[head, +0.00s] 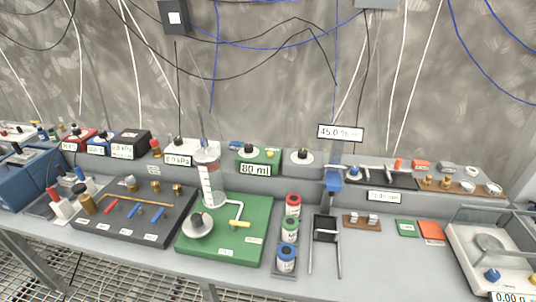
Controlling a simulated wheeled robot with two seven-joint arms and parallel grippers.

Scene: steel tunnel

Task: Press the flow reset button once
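No label for the flow reset button is readable. A green box (267,168) on the raised back ledge carries an "80 ml" display (255,170), a round white and dark part (249,153) and a small yellow spot (270,155). I cannot tell whether either is the flow reset button. In front of it, a green base (252,212) holds an upright clear graduated cylinder (209,182), a yellow-handled valve (239,224) and a round white dial (198,225). Neither of my grippers is in view.
A dark board (125,232) with red and blue levers lies left of the green base. Red, green and blue-topped jars (289,230) stand to its right. A stand with a blue clamp (333,181) rises beyond them. A balance (490,245) is far right. Cables hang behind.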

